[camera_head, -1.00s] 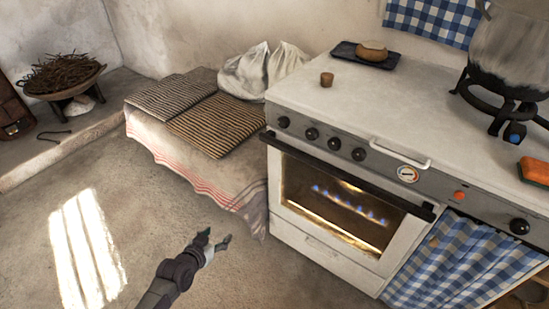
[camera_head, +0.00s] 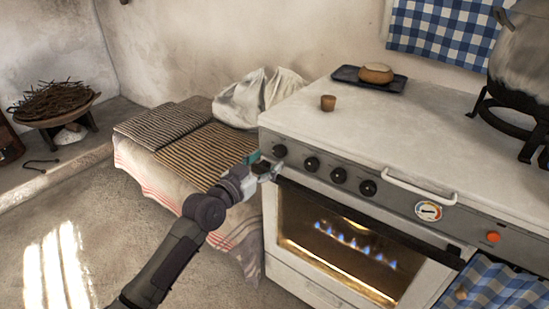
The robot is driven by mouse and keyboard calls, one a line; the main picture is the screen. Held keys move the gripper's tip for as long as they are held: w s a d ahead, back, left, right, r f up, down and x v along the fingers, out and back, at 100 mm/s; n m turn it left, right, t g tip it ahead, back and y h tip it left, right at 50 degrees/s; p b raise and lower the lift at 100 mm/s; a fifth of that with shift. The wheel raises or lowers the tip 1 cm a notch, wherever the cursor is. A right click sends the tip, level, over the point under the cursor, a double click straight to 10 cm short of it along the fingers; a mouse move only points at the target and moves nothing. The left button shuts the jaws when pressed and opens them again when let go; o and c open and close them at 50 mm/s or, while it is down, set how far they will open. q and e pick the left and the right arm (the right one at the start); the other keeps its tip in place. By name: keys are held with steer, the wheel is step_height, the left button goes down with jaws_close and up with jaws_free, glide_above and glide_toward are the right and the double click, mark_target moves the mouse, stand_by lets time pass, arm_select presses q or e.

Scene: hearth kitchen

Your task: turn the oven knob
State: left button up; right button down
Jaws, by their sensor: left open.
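The white oven (camera_head: 307,285) has a grey front panel with a row of black knobs. The leftmost oven knob (camera_head: 280,151) is at the panel's left end, with more knobs (camera_head: 312,163) (camera_head: 339,175) (camera_head: 368,188) to its right. Blue flames burn behind the oven's glass door. My left gripper (camera_head: 266,165) is open, just below and left of the leftmost knob and close to the panel. I cannot tell whether it touches the knob. My right gripper is not in view.
A black door handle bar (camera_head: 370,222) runs under the knobs. A towel rail (camera_head: 418,188), a gauge (camera_head: 428,211) and an orange button (camera_head: 493,237) sit farther right. A cloth-covered bench (camera_head: 190,180) with striped mats stands left of the oven. A cork (camera_head: 328,103) stands on the top.

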mark_target(277, 153)
arm_select(q)
steer(key=shift+b+x, duration=0.35)
steer(key=shift+x, duration=1.7)
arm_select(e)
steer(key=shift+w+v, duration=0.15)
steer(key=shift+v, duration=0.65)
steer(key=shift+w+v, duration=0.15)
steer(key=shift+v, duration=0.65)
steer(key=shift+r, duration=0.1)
arm_select(q)
steer(key=c, duration=1.1)
